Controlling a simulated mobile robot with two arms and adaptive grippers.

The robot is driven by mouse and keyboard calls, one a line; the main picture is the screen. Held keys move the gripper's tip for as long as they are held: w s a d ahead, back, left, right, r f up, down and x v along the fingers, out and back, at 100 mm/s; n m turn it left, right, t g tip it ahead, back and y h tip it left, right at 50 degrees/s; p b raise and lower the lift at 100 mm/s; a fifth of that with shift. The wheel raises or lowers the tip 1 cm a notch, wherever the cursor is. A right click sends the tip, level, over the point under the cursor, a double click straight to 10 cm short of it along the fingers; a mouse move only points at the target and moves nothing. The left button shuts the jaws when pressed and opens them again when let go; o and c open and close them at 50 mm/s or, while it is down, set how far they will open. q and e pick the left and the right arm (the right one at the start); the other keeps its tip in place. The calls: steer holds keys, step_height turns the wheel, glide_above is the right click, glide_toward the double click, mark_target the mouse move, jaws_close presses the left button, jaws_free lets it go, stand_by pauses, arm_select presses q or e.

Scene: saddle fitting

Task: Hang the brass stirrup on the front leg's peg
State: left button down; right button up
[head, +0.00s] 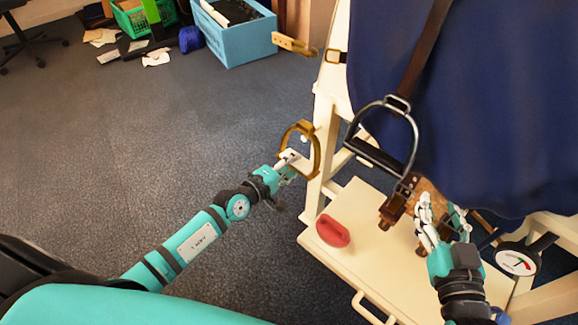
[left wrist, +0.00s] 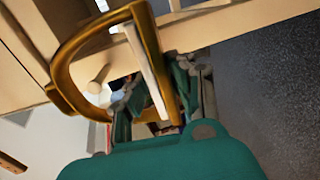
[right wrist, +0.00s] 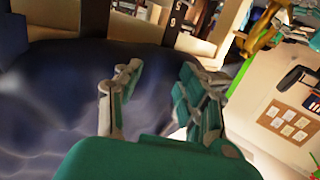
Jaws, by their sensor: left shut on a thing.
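The brass stirrup (head: 318,157) is at the cream front leg (head: 325,130) in the head view. My left gripper (head: 287,166) is shut on its pale tread side. In the left wrist view the brass arch (left wrist: 62,78) loops around a short pale peg (left wrist: 97,84) on the leg; the peg's end shows within the opening. I cannot tell whether the stirrup rests on the peg. My right gripper (head: 440,213) is open and empty beside the blue-draped body; its fingers stand apart in the right wrist view (right wrist: 160,90).
A dark metal stirrup (head: 413,135) hangs on a brown strap (head: 425,50) in front of the blue cover (head: 500,100). A red oval object (head: 333,231) lies on the cream platform (head: 365,255). A dial gauge (head: 516,261) is at right.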

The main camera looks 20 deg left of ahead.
arm_select(q)
steer(key=shift+r+b+x, duration=0.25)
steer(key=shift+b+x, duration=0.1)
steer(key=shift+x, duration=0.7)
steer(key=shift+w+d+f+b, duration=0.15)
steer(key=shift+w+f+b, duration=0.25)
steer(key=shift+w, duration=0.05)
steer(key=shift+w+f, duration=0.15)
steer(key=shift+f, duration=0.2)
arm_select(e)
step_height(320, 180, up, 8)
steer(key=a+t+y, duration=0.1)
steer(key=t, duration=0.4)
steer(key=shift+s+y, duration=0.25)
steer(key=shift+y, duration=0.05)
steer(key=shift+f, duration=0.1)
arm_select(q)
steer(key=c, duration=1.1)
jaws_free()
steer(key=shift+o, duration=0.2)
steer(key=shift+f, duration=0.1)
steer(key=v, duration=1.2)
